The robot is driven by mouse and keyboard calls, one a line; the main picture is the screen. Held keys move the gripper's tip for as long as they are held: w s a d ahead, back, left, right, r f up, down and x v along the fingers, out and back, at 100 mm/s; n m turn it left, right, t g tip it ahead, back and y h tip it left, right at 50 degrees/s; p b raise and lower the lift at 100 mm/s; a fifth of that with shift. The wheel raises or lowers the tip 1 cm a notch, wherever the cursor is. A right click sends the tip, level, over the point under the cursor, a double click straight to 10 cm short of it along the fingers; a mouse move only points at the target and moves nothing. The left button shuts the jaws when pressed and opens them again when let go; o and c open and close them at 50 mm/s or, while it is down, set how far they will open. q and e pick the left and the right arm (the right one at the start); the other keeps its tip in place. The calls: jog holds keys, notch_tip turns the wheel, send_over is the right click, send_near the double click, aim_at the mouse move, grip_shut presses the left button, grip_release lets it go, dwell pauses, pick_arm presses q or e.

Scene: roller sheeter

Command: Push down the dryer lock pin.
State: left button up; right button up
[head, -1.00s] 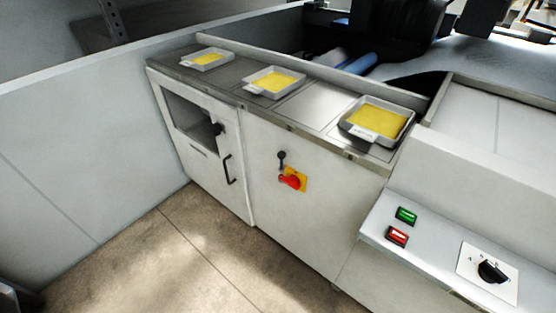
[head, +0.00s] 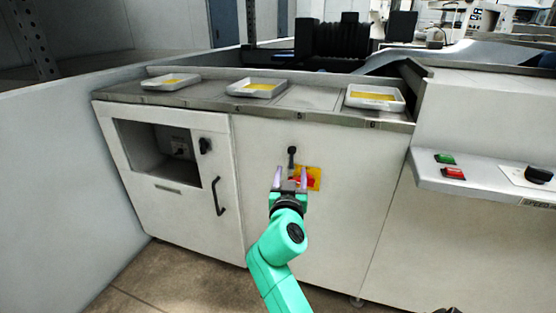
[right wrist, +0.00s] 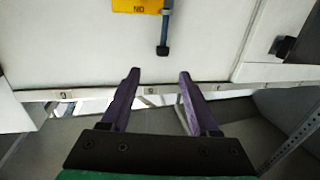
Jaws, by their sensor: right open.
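The black lock pin (head: 292,157), a thin rod with a rounded head, stands upright on the white cabinet front. It also shows in the right wrist view (right wrist: 164,35), where the picture is upside down and its head points down. My right gripper (head: 291,178) is open and empty. In the head view its fingertips overlap the lower part of the pin. In the right wrist view the open fingers (right wrist: 158,74) point towards the pin's head, with a visible gap in the picture. My left gripper is out of view.
A yellow plate (head: 314,173) with a red switch sits beside the pin, partly behind my gripper. A door with a black knob (head: 205,146) and handle (head: 218,196) is to the left. Trays (head: 257,92) stand on the worktop. A control shelf (head: 482,182) juts out at right.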

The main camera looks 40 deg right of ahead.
aim_at(292, 152)
jog(key=x, duration=1)
jog(key=shift+w+d, duration=0.1)
jog(key=shift+w, duration=0.35)
jog(key=shift+c, duration=0.4)
grip_shut()
